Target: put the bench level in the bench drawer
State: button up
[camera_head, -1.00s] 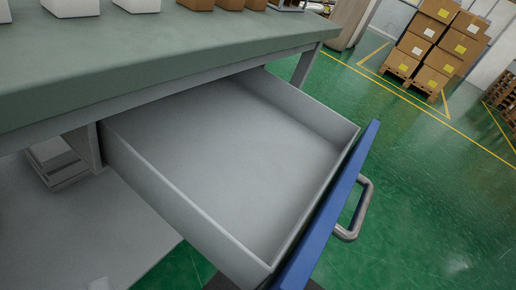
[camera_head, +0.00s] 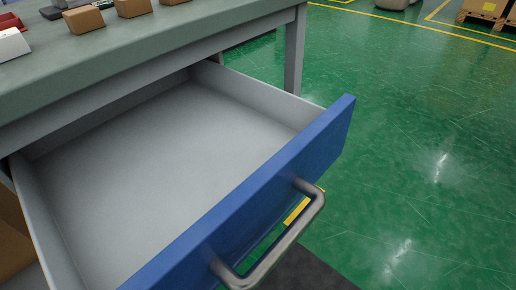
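The bench drawer (camera_head: 140,165) is pulled well out from under the bench (camera_head: 150,60). Its grey inside is empty. It has a blue front (camera_head: 250,200) with a grey bar handle (camera_head: 275,248). I cannot make out the bench level in this view. My gripper is not in view.
Small brown boxes (camera_head: 84,20) stand along the back of the bench top, with a white item (camera_head: 12,44) at the left edge. A bench leg (camera_head: 294,50) stands right of the drawer. The green floor (camera_head: 420,150) to the right is clear. Stacked boxes on pallets (camera_head: 488,10) are far off.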

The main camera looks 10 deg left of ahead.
aim_at(141, 215)
jog(key=u, duration=0.5)
jog(key=i, duration=0.2)
jog(key=z, duration=1.8)
jog(key=k, duration=1.3)
jog(key=u, duration=1)
jog(key=i, duration=1.1)
jog(key=z, duration=0.35)
